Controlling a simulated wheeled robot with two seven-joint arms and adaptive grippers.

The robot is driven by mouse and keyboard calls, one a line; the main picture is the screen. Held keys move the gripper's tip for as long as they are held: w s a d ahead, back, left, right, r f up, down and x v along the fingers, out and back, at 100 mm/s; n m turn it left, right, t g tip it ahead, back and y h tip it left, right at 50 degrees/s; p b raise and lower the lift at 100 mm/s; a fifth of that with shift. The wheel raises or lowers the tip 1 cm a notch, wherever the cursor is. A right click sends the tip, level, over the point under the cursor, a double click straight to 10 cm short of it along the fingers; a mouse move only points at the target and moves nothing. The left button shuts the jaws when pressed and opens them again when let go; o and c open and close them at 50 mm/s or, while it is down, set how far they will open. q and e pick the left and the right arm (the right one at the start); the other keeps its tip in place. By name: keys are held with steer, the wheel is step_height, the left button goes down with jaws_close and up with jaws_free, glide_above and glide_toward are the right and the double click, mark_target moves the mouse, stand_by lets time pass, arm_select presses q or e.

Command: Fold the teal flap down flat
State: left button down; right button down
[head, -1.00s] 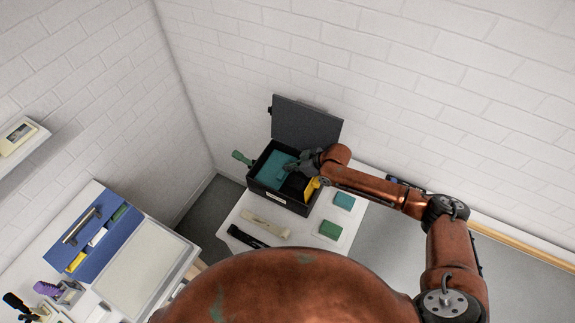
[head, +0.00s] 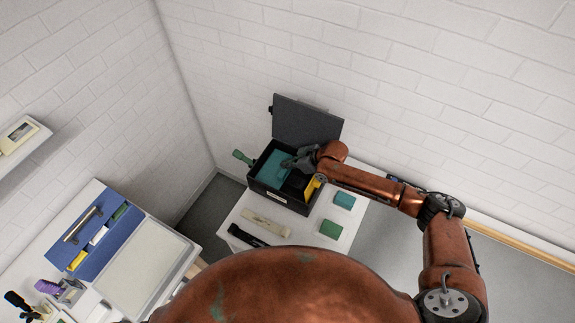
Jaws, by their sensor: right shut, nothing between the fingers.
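The teal flap (head: 273,166) lies inside the black box (head: 285,198), over its left part, and looks roughly level; whether it is fully flat cannot be told. The box's dark lid (head: 306,122) stands open at the back. My right gripper (head: 290,163) is shut and empty at the right edge of the flap, over the box. It hides part of the flap, and whether it touches it is unclear. My left gripper is not in view.
A yellow item (head: 312,187) sits in the box's right side. Teal (head: 344,200) and green (head: 331,229) blocks, a cream tool (head: 265,222) and a black tool (head: 249,236) lie on the white table. A green-handled tool (head: 243,158) stands out behind the box's left. A blue case (head: 95,238) is at left.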

steer(key=shift+r+p, duration=0.5)
steer(key=shift+r, duration=0.1)
step_height(320, 180, up, 4)
steer(key=p, duration=0.3)
steer(key=shift+w+f, duration=0.1)
steer(key=shift+f, duration=0.15)
steer(key=s+d+r+b, duration=0.2)
steer(key=s+d, duration=0.3)
steer(key=d, duration=0.3)
steer(key=shift+d+b, duration=0.15)
steer(key=shift+b, duration=0.5)
